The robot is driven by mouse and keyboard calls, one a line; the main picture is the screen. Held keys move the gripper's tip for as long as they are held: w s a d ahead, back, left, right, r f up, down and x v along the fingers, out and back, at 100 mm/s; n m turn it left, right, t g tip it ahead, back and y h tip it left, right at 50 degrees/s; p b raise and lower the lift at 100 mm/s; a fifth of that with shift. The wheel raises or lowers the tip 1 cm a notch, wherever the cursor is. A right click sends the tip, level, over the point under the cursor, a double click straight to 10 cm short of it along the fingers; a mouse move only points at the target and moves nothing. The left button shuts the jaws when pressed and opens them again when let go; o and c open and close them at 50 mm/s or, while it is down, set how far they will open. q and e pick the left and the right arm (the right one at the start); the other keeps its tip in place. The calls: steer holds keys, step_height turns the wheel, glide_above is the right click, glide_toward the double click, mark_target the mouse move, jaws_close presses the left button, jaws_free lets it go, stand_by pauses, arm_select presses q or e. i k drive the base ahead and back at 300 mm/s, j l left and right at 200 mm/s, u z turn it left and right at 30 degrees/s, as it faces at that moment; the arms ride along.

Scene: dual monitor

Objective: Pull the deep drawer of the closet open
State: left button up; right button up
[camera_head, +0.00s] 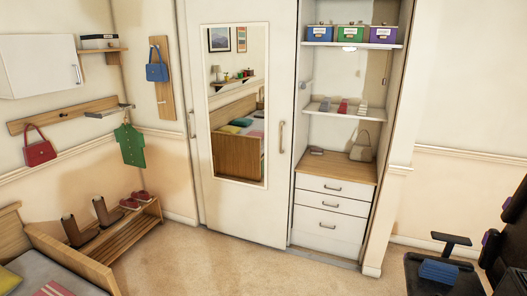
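The closet has an open bay at its right side, with a stack of three white drawers below a wooden top (335,165). The deep drawer (325,238) is the lowest and tallest of the stack and appears shut, its front flush with the others. Neither of my grippers is in view.
A mirrored sliding door (276,60) stands left of the drawers. A black office chair (425,275) with a blue item on it is at the lower right. A bed (80,265) and wooden shoe rack (130,232) are at left. The carpet (220,265) before the closet is clear.

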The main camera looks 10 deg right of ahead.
mark_target(324, 223)
steer(key=i+l+z, duration=0.15)
steer(key=i+z, duration=0.2)
steer(key=i, duration=0.2)
steer(key=i+z, duration=0.3)
steer(key=i, duration=0.25)
steer(key=i+j+z, duration=0.1)
steer(key=i+z, duration=0.25)
steer(key=i, duration=0.2)
steer(key=i+j+z, duration=0.3)
steer(key=i, duration=0.25)
